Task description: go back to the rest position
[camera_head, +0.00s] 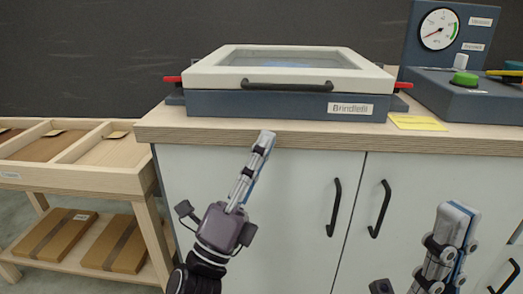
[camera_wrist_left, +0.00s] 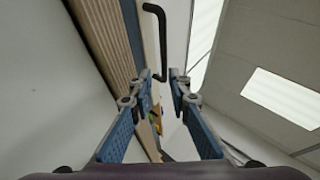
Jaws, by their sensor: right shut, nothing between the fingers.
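My right gripper (camera_head: 457,212) is at the lower right, in front of the cabinet doors, pointing up. It is shut and empty. Neither gripper holds anything.
The wooden worktop (camera_head: 400,140) carries a press with a white-framed lid (camera_head: 215,76) and black handle, and a gauge box (camera_head: 438,30) with a green button. Black door handles (camera_head: 335,208) stick out of the cabinet (camera_head: 290,190). A wooden rack (camera_head: 80,178) stands left.

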